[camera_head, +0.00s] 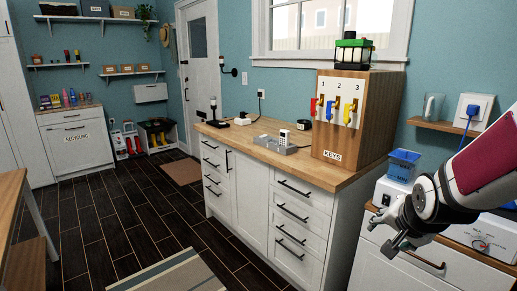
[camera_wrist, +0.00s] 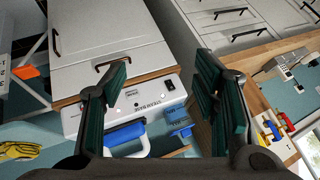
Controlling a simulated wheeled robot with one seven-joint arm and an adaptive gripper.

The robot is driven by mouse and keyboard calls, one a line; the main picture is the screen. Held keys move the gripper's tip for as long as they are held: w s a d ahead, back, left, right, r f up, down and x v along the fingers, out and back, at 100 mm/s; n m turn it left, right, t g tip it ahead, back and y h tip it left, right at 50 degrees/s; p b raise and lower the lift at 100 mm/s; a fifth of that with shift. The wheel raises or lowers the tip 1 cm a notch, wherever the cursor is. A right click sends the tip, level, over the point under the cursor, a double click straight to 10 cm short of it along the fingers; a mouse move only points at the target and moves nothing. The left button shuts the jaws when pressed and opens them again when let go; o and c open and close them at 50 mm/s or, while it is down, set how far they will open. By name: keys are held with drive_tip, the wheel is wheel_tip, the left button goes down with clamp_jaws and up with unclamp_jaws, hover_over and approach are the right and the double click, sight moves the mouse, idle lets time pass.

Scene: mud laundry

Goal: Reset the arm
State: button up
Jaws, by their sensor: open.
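My gripper (camera_head: 402,243) is at the right of the head view, on the end of my arm, in front of the white cabinet on the right. Its jaws are apart with nothing between them. In the wrist view my gripper (camera_wrist: 165,100) shows two dark green padded fingers spread wide. Past them are a white appliance (camera_wrist: 85,122) with a blue handle and a blue container (camera_wrist: 178,125).
A wooden key box (camera_head: 378,125) stands on the wood-topped counter (camera_head: 322,176), left of my gripper. A blue container (camera_head: 403,166) sits behind my gripper on the right cabinet (camera_head: 383,262). Dark floor (camera_head: 100,225) lies open to the left.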

drive_tip(key=s+a+r+n+g+p, duration=0.1)
drive_tip(key=s+a+r+n, duration=0.2)
drive_tip(key=s, duration=0.5)
drive_tip(key=s+a+r+n+g+y+p, duration=0.1)
drive_tip(key=s+a+r+n, duration=0.2)
drive_tip(key=s, duration=0.6)
drive_tip(key=s+a+r+n+g+y+p, duration=0.1)
drive_tip(key=s+a+r+n, duration=0.3)
drive_tip(key=s, duration=0.5)
wheel_tip(320, 180, up, 2)
drive_tip(key=shift+a+r+p, duration=0.1)
drive_tip(key=shift+a+p, duration=0.2)
drive_tip(key=shift+a, duration=0.05)
